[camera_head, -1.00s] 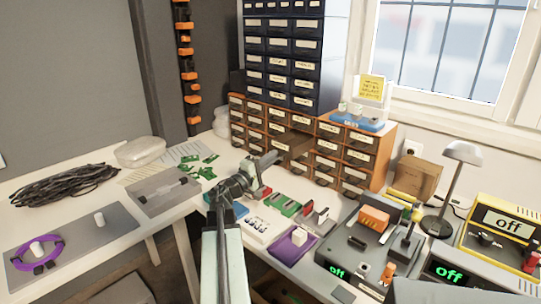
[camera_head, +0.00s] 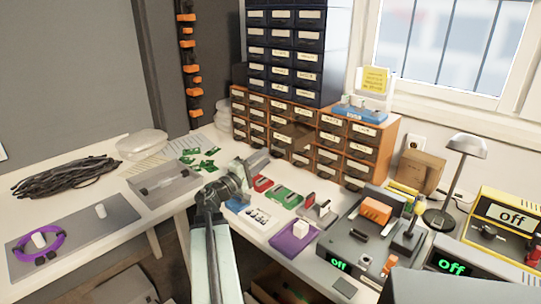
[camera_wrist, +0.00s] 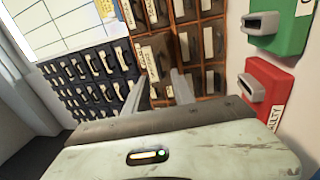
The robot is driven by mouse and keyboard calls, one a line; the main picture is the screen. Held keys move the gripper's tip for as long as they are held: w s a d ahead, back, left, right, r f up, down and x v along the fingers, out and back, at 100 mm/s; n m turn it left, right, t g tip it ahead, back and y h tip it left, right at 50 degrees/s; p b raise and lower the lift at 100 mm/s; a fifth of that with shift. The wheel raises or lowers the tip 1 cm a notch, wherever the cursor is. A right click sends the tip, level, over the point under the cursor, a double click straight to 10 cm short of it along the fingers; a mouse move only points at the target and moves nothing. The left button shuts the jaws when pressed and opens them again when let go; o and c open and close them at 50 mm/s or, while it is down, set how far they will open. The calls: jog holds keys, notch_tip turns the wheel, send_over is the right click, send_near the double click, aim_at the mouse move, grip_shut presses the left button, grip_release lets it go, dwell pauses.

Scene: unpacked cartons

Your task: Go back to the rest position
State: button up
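My gripper (camera_head: 258,160) is raised over the workbench (camera_head: 150,228), in front of the orange drawer cabinet (camera_head: 384,140). In the wrist view my gripper (camera_wrist: 158,78) shows two grey fingers apart with nothing between them. Beyond them are the orange drawers, here seen tilted, and the dark blue drawers (camera_wrist: 85,85). A red bin (camera_wrist: 272,88) with a label reading "FAULTY" and a green bin (camera_wrist: 285,28) are at the right of that view. In the head view my arm partly hides the bench around the blue tray.
A red bin (camera_head: 262,184), a green bin (camera_head: 285,195) and a purple tray (camera_head: 290,243) line the bench right of my arm. A grey station (camera_head: 350,240) reading "off" and a lamp (camera_head: 467,147) stand farther right. Black cable (camera_head: 65,178) lies at left.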

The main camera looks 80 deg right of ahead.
jog(key=shift+v, duration=0.95)
jog(key=shift+w, duration=0.1)
